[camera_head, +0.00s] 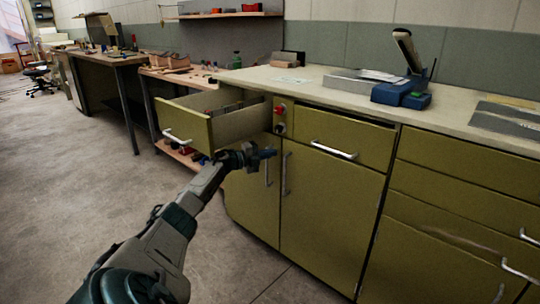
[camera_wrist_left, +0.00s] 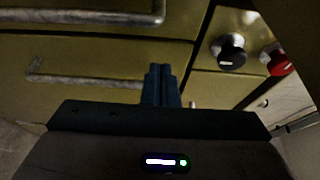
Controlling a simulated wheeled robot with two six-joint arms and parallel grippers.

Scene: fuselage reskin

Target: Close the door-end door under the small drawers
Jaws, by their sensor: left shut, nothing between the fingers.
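The olive cabinet has two low doors side by side under the drawers. The left door (camera_head: 247,195) and the right door (camera_head: 330,215) look flush with the cabinet front. Their upright handles, left (camera_head: 268,172) and right (camera_head: 285,173), flank the seam. Both handles also show, lying sideways, in the left wrist view (camera_wrist_left: 100,81). My left gripper (camera_head: 268,153) is shut and empty, in front of the left door's top near its handle. In the left wrist view its fingers (camera_wrist_left: 162,84) point at the olive front; contact cannot be told. My right gripper is out of view.
An open drawer (camera_head: 182,126) juts out above the left door, beside and above my gripper. Red (camera_head: 279,109) and black (camera_head: 279,128) knobs sit right of it. A closed drawer (camera_head: 345,137) lies over the right door. The floor (camera_head: 60,180) at left is clear.

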